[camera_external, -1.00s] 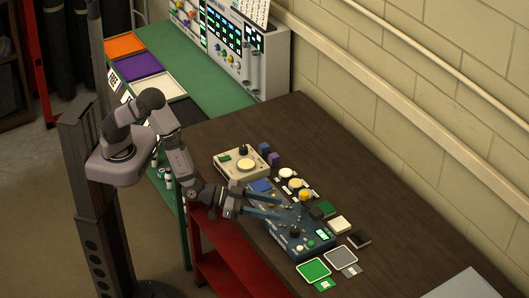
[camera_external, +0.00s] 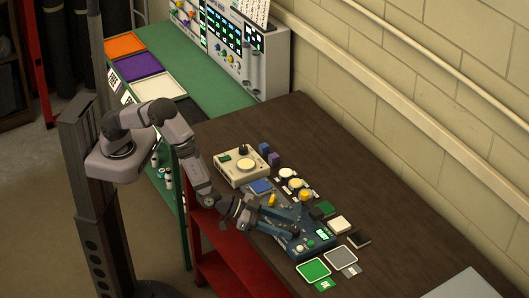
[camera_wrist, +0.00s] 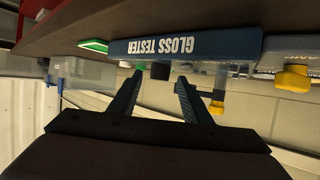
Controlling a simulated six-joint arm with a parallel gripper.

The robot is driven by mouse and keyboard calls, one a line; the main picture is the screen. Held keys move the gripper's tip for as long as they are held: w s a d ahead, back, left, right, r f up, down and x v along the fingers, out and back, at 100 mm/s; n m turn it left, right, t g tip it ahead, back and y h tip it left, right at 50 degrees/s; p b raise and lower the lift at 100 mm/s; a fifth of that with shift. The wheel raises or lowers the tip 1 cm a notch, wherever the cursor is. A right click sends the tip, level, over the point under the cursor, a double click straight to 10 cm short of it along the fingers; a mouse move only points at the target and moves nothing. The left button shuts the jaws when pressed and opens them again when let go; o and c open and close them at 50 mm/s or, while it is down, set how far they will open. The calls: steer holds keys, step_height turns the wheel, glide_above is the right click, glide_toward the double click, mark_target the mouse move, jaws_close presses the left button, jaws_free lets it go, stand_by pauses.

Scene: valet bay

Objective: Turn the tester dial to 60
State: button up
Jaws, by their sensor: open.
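The blue gloss tester (camera_external: 325,246) sits near the front edge of the dark table, with a lit green display, a white button and a green button on top. In the wrist view, the picture is upside down and the tester's front (camera_wrist: 225,45) reads "GLOSS TESTER". A black dial knob (camera_wrist: 160,72) shows there between the two fingertips, apart from both as far as I can see. My gripper (camera_external: 290,224) is open, its dark blue fingers over the tester. It shows in the wrist view too (camera_wrist: 158,78). The dial's pointer and scale cannot be read.
A cream device (camera_external: 229,172) with a round plate and black knob stands up-left of the tester. White and yellow round pieces (camera_external: 286,174) lie behind it. Green (camera_external: 314,270) and grey (camera_external: 341,258) pads lie in front.

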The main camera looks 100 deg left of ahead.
steer(key=shift+x, duration=1.1)
steer(key=c, duration=1)
